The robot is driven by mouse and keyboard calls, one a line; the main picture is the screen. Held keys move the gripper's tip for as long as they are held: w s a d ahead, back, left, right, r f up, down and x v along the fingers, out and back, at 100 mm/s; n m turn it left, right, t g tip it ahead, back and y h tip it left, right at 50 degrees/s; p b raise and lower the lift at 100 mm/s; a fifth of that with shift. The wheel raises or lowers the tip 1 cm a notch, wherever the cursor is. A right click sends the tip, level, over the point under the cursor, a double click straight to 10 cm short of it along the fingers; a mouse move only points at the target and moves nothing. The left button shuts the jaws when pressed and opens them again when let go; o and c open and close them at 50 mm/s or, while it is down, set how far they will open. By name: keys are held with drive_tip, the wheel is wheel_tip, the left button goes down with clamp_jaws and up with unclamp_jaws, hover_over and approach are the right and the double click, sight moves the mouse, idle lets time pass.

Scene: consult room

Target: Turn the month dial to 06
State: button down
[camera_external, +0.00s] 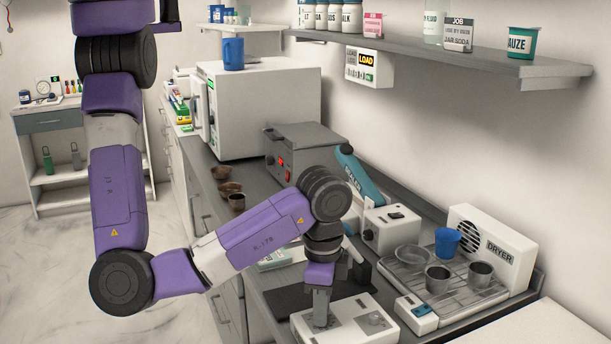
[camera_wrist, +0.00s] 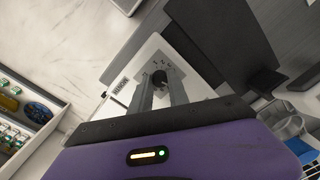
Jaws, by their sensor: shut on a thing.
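A white box (camera_external: 299,328) with a dark-lettered front label lies at the front of the counter. My gripper (camera_external: 321,322) points down onto its top face. The markings are too small to read, so I cannot tell which month the dial points to. The fingers hide part of the plate.
A dark mat (camera_external: 290,300) lies behind the box. To the right stand a wire rack tray (camera_external: 455,308) with metal cups, a blue cup (camera_external: 447,241) and a white dryer (camera_external: 492,250). A white device with a teal arm (camera_external: 352,172) stands behind. A shelf (camera_external: 450,57) hangs above.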

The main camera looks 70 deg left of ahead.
drive_tip(key=c, duration=1.3)
unclamp_jaws()
drive_tip(key=shift+o, duration=0.2)
drive_tip(key=shift+r, duration=0.1)
drive_tip(key=shift+d+r, duration=0.15)
drive_tip(key=shift+r, duration=3.7)
drive_tip(key=shift+s, duration=0.1)
